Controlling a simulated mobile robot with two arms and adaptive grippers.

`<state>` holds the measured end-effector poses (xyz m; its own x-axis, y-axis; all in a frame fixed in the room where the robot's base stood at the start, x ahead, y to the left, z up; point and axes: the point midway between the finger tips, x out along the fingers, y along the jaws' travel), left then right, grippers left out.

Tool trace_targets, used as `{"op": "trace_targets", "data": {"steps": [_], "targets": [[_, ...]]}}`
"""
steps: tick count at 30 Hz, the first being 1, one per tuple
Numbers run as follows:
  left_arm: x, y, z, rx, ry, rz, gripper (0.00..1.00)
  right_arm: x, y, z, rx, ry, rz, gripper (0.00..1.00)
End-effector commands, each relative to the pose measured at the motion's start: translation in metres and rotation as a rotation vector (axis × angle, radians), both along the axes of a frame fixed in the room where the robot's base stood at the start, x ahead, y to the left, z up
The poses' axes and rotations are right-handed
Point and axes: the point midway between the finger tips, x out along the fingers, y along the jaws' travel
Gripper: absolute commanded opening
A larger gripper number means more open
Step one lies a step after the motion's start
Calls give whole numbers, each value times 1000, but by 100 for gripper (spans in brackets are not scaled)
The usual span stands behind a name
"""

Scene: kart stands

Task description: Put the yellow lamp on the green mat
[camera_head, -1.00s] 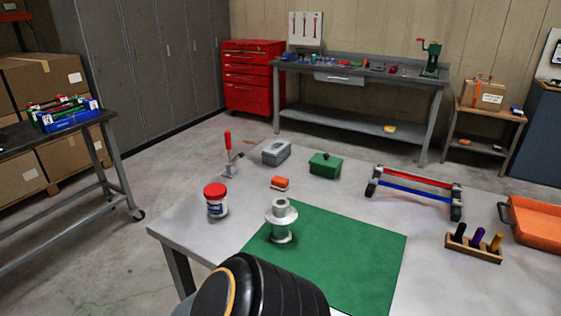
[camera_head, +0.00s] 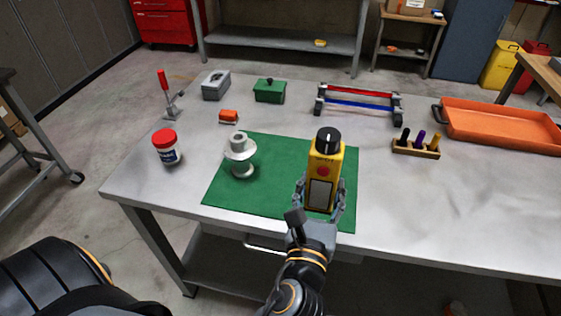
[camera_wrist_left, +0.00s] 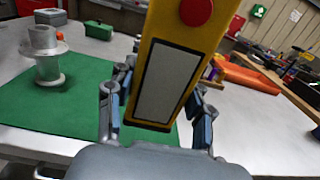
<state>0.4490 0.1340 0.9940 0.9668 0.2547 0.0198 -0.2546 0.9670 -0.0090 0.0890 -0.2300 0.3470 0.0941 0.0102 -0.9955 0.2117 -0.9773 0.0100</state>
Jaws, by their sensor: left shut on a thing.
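The yellow lamp (camera_head: 323,165) is a boxy body with a black knob on top, a red button and a pale panel. My left gripper (camera_head: 320,190) is shut on it, a finger on each side, and holds it upright over the right front part of the green mat (camera_head: 275,190). In the left wrist view the lamp (camera_wrist_left: 180,65) fills the space between the fingers (camera_wrist_left: 158,100). Its bottom end shows there, but I cannot tell whether it touches the mat (camera_wrist_left: 85,95). My right gripper is out of view.
A grey flanged spool (camera_head: 240,155) stands on the mat's left part. An orange block (camera_head: 229,117), a green box (camera_head: 269,91), a bottle rack (camera_head: 416,148) and an orange tray (camera_head: 500,125) are farther back.

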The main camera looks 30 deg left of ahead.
Motion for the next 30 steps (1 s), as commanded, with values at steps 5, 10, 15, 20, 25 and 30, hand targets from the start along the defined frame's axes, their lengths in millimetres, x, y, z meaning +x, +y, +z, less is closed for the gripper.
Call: {"op": "trace_targets", "data": {"steps": [5, 10, 15, 20, 25, 30], "targets": [[12, -25, 33, 1, 13, 23, 5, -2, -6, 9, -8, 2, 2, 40], [32, -21, 27, 8, 21, 29, 5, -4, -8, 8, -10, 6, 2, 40], [70, -5, 8, 9, 21, 29, 5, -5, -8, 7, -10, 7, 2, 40], [104, 9, -16, 9, 24, 28, 5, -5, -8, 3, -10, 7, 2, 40], [125, 18, -44, 5, 22, 28, 5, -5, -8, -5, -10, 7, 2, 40], [134, 22, -54, 5, 20, 27, 5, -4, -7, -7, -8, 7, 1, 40]]}}
